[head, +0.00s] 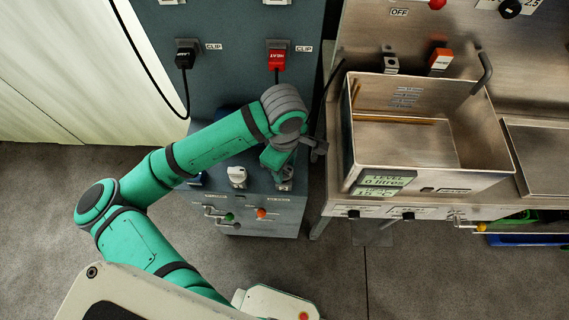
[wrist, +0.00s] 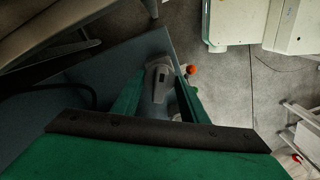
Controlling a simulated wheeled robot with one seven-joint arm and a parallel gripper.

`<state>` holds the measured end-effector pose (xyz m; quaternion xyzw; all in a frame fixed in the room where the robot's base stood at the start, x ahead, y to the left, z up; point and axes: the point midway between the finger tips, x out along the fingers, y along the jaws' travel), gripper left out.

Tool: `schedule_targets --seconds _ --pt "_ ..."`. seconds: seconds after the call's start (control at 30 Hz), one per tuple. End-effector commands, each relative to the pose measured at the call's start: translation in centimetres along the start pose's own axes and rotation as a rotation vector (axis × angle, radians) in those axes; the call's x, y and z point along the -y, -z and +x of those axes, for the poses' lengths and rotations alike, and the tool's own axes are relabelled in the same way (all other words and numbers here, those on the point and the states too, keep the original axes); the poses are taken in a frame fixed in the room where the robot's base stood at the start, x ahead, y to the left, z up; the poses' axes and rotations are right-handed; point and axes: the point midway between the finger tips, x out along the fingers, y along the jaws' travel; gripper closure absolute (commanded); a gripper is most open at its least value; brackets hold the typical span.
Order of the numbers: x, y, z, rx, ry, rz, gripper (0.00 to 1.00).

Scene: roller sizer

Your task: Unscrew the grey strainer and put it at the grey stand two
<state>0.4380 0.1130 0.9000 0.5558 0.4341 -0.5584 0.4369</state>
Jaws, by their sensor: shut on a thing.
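My gripper (head: 277,178) points down at the right side of the blue-grey cabinet's low ledge, below my bent wrist. In the wrist view its two green fingers (wrist: 158,100) stand either side of a grey piece (wrist: 158,80), which looks like the grey strainer. My gripper is shut on it. In the head view the fingers and wrist hide most of it. I cannot tell how far it is screwed in. A pale grey capped fitting (head: 237,175) stands on the ledge to the left. I cannot make out which thing is grey stand two.
The blue-grey cabinet (head: 230,90) carries a black plug and a red plug (head: 276,60) with hanging cables. Small valves with green and orange knobs (head: 261,213) are on its lower front. A steel basin (head: 430,150) stands close on the right.

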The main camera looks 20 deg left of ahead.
Motion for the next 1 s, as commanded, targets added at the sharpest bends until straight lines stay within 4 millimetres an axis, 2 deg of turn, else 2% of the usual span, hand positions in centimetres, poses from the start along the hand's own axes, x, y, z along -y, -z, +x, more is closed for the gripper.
schedule_targets --seconds 1.0 --pt "0.1 0.1 2.2 0.0 0.001 -0.002 0.91"
